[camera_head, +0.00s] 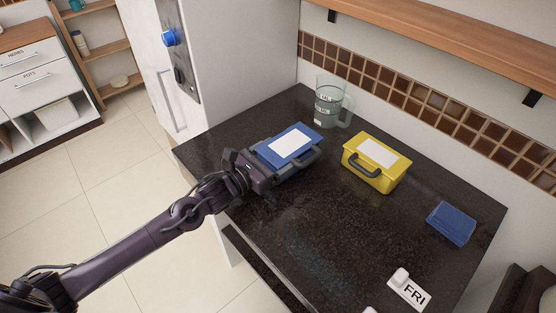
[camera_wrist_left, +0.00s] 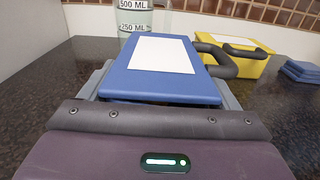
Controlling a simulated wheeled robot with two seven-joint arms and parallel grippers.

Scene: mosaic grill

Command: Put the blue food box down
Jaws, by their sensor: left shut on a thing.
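The blue food box (camera_head: 284,141) has a blue lid with a white label and is near the left end of the dark counter. It fills the middle of the left wrist view (camera_wrist_left: 135,88). My left gripper (camera_head: 282,168) is shut on it, with grey fingers along both sides of the box in the wrist view. The box looks level, at or just above the counter. Its underside is hidden, so I cannot tell whether it touches. My right gripper is not in view.
A clear measuring jug (camera_head: 329,103) stands just behind the box. A yellow food box (camera_head: 377,163) with a dark handle is to its right. A flat blue item (camera_head: 451,223) and a white FRI tag (camera_head: 409,289) lie farther right. The dark counter (camera_head: 330,225) in front is clear.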

